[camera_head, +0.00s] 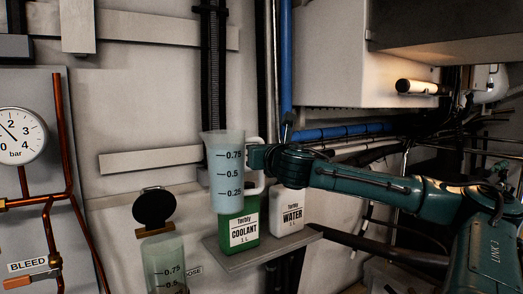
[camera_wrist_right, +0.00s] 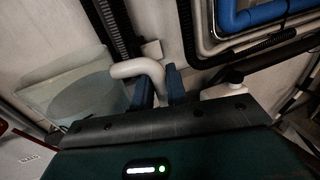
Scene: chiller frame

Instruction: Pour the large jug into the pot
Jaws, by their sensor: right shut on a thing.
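The large jug (camera_head: 226,184) is translucent with 0.25, 0.5 and 0.75 marks and holds pale bluish liquid. It is about upright in the air, in front of the coolant can. My right gripper (camera_head: 258,158) comes in from the right and is shut on the jug's white handle. In the right wrist view, the handle (camera_wrist_right: 138,69) passes between the blue fingers (camera_wrist_right: 160,88), with the jug body (camera_wrist_right: 72,90) to the left. The pot (camera_head: 165,262), a clear marked vessel, stands lower left of the jug, its round black lid (camera_head: 154,207) raised. Its bottom is cut off. My left gripper is not in view.
A green coolant can (camera_head: 239,232) and a white water can (camera_head: 287,211) stand on a small grey shelf (camera_head: 262,253). A panel with a gauge (camera_head: 17,135) and copper pipes is at the left. Blue pipes (camera_head: 340,131) and cables run behind my right arm.

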